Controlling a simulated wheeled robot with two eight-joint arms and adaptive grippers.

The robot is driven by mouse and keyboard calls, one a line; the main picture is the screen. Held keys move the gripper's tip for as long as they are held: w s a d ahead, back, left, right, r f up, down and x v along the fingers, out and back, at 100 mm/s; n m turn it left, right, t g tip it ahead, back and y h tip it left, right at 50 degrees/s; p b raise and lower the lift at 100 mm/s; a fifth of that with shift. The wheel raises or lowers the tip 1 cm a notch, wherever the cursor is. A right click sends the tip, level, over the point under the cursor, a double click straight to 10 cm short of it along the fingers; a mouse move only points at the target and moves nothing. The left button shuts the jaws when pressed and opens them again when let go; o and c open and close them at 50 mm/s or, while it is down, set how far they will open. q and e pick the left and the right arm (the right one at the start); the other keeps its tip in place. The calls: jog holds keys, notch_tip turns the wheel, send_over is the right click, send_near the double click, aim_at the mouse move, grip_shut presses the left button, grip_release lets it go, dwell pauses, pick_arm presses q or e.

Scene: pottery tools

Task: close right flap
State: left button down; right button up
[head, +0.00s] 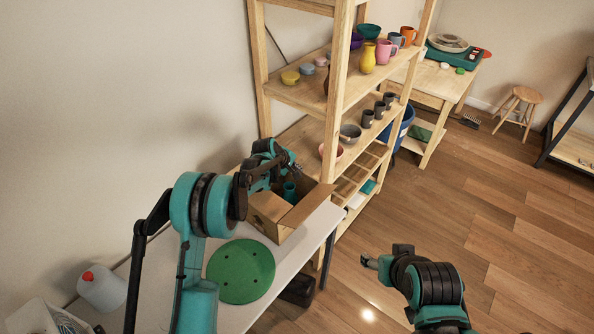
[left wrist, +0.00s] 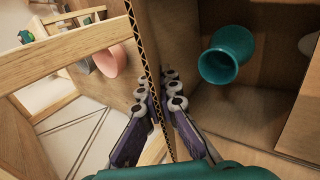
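An open cardboard box (head: 268,218) stands on the white table, its right flap (head: 308,205) raised and slanting outward. In the left wrist view the flap's corrugated edge (left wrist: 134,35) runs between the fingers of my left gripper (left wrist: 160,95). The fingers are close together, one on each side, and look shut on the flap. In the head view my left gripper (head: 292,168) is at the far side of the box, partly hidden. A teal vase (left wrist: 220,62) is inside the box and also shows in the head view (head: 289,191). My right gripper (head: 370,262) is away from the box, over the floor.
A green round disc (head: 241,271) lies on the table in front of the box. A white jug with a red cap (head: 101,288) is at the left. A wooden shelf (head: 337,100) with cups and bowls stands close behind the box.

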pick_arm(q)
jog(key=shift+s+a+f+t+h+b, duration=0.15)
jog(key=shift+f+t+h+b, duration=0.2)
jog(key=shift+b, duration=0.6)
jog(key=t+h+b, duration=0.1)
jog(key=b, duration=0.1)
jog(key=f+t+b, duration=0.1)
jog(key=b, duration=0.2)
jog(key=s+t+h+b, duration=0.1)
jog(key=t+b, duration=0.1)
jog(key=shift+a+f+h, duration=0.3)
jog(key=shift+a+h, duration=0.05)
jog(key=shift+t+h+b, duration=0.4)
jog(key=shift+t+b, duration=0.15)
jog(key=shift+b, duration=0.6)
jog(key=c, duration=1.8)
grip_release()
jog(key=v, duration=1.2)
jog(key=shift+c, duration=0.2)
